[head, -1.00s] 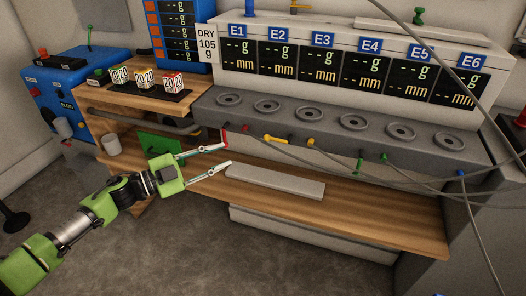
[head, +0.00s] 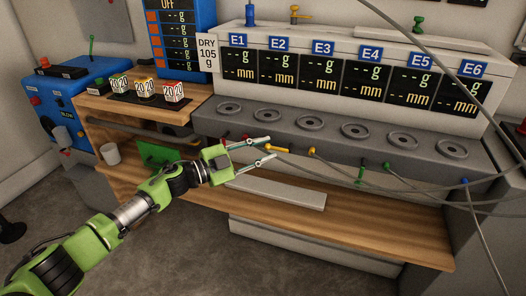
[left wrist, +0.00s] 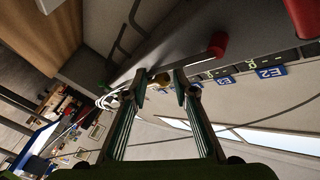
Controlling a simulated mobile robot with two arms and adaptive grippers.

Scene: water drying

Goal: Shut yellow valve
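The yellow valve (head: 280,149) is a lever on the front face of the grey bench, lying nearly level in the head view. My left gripper (head: 271,148) is open, with its fingertips at the left end of this lever. In the left wrist view, a yellow valve end (left wrist: 162,78) shows between the open fingertips of my left gripper (left wrist: 160,84), near their tips. I cannot tell whether either finger touches it. My right gripper is not in view.
A red valve knob (left wrist: 218,45) is close beside the right finger in the left wrist view. A green valve (head: 361,173) and a blue valve (head: 465,182) are farther right. Grey hoses cross there. A pale slab (head: 275,190) lies on the wooden shelf (head: 380,228) below.

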